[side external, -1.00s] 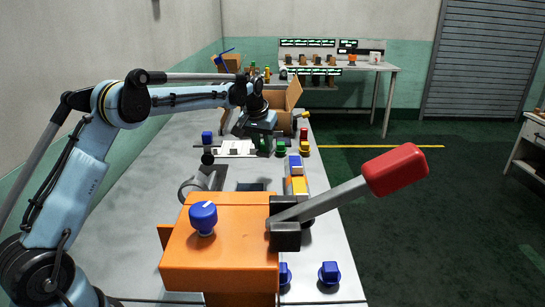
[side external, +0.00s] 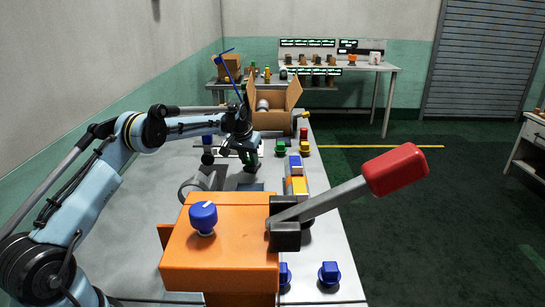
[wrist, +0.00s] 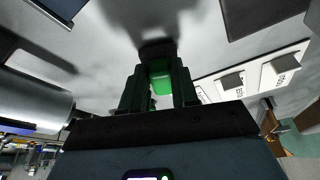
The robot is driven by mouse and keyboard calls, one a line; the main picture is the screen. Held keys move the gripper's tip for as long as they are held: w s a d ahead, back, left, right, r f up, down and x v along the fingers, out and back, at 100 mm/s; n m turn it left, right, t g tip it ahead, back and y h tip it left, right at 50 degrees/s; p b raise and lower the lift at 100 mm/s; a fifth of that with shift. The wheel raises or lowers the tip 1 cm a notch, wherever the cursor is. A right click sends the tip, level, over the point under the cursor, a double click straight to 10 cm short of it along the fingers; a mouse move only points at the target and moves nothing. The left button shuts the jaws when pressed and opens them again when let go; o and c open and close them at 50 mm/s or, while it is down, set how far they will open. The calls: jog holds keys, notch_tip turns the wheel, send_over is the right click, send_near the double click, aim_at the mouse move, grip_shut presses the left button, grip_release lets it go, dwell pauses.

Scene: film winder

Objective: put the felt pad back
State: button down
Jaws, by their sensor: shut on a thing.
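My gripper (side external: 250,162) is low over the bench, behind the orange machine (side external: 225,240) in the side view. In the wrist view my gripper (wrist: 158,90) is shut on a small bright green piece (wrist: 160,82), which I take to be the felt pad. Much of the piece is hidden between the dark green fingers. A dark patch (wrist: 157,48) lies just beyond the fingertips; I cannot tell if it is a part or shadow. Whether the piece touches anything is unclear.
A grey cylinder (wrist: 30,95) is left in the wrist view, with white labelled plates (wrist: 255,75) at right. Green (side external: 280,148) and yellow (side external: 304,149) knobs stand right of my gripper. An open cardboard box (side external: 275,118) stands behind. A red-handled lever (side external: 395,170) juts right.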

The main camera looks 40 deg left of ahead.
jog(key=shift+f, duration=0.1)
jog(key=c, duration=0.9)
grip_release()
jog(key=shift+o, duration=0.2)
jog(key=v, duration=1.2)
jog(key=s+d+r+m+t, duration=0.1)
jog(key=s+d+r, duration=0.4)
jog(key=d, duration=0.3)
jog(key=s+d+r+m+t, duration=0.1)
jog(key=s+d+m+t, duration=0.1)
jog(key=s+d, duration=0.95)
jog(key=s+d+f+m+h, duration=0.1)
jog(key=s+d+f, duration=0.2)
jog(key=s, duration=0.6)
notch_tip(320, 180, down, 2)
jog(key=shift+s+d+f+m+t+h, duration=0.25)
jog(key=shift+s+m+t+h, duration=0.05)
